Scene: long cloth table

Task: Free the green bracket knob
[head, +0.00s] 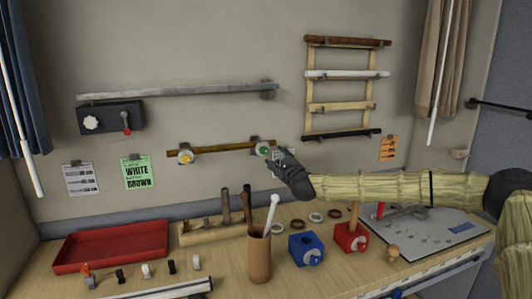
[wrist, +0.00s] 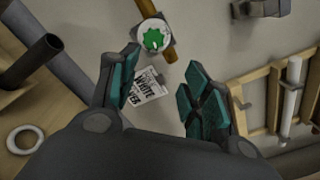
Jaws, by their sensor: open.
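The green bracket knob (head: 263,150) is on the right-hand wall bracket that bears a brown wooden rod (head: 222,147). In the wrist view the green knob (wrist: 153,39) is a toothed disc on a pale round face, with the rod running behind it. The left bracket has a yellow knob (head: 185,157). My gripper (head: 277,157) is close to the green knob, to its lower right. In the wrist view my gripper (wrist: 160,82) has its teal-padded fingers apart with nothing between them. The knob lies beyond the fingertips, apart from them.
A wall note (wrist: 149,87) shows behind the fingers. A grey rail (head: 175,90) runs above the rod, and a wall rack (head: 343,77) hangs to the right. Below stand a brown cup with a white rod (head: 259,258), a blue block (head: 303,249) and a red tray (head: 110,247).

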